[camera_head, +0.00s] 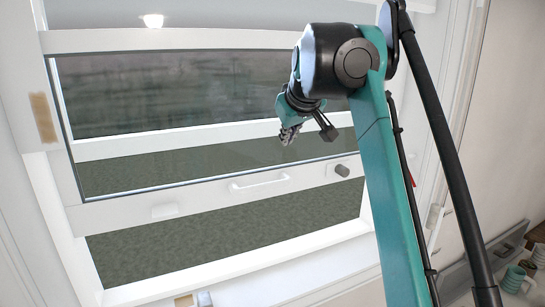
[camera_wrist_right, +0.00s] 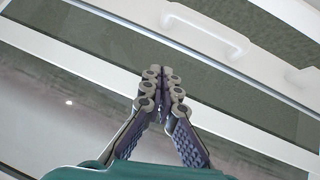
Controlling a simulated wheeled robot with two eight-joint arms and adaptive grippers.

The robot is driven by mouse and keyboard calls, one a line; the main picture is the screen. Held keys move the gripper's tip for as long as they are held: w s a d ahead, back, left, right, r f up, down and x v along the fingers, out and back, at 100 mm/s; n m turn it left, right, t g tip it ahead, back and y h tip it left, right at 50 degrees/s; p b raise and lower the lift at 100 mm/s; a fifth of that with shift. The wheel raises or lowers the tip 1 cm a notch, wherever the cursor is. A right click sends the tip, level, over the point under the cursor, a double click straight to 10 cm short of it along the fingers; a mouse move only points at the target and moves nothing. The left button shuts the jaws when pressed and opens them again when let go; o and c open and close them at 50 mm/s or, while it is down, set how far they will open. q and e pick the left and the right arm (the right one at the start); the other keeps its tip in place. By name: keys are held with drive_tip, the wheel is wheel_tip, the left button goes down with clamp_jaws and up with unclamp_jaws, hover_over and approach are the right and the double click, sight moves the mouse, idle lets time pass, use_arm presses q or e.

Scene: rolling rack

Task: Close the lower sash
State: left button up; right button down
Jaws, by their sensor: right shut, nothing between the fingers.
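The lower sash (camera_head: 110,214) is a white-framed pane, raised, with an open gap below its bottom rail down to the sill. A white handle (camera_head: 259,181) is fixed on that rail, and it also shows in the right wrist view (camera_wrist_right: 205,30). My left gripper is not in view.
The white window sill (camera_head: 245,262) lies below the gap. A small tan block (camera_head: 184,300) and a whitish item (camera_head: 204,298) are at the bottom edge. Mugs (camera_head: 515,278) stand on a surface at the lower right. My right arm covers part of the window's right side.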

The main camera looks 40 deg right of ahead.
hover_over(282, 171)
drive_tip(key=s+a, duration=0.2)
drive_tip(key=s, duration=0.1)
drive_tip(key=f, duration=0.6)
drive_tip(key=shift+w+a, duration=0.2)
drive_tip(key=shift+w, duration=0.05)
drive_tip(key=f, duration=0.1)
drive_tip(key=d+f, duration=0.1)
drive_tip(key=f, duration=0.1)
drive_tip(key=shift+w+f, duration=0.2)
drive_tip(key=shift+f, duration=0.05)
drive_tip(key=shift+s+d+f, duration=0.1)
drive_tip(key=shift+s+f, duration=0.1)
drive_tip(key=shift+f, duration=0.25)
drive_tip(key=shift+w+f, duration=0.1)
drive_tip(key=shift+f, duration=0.1)
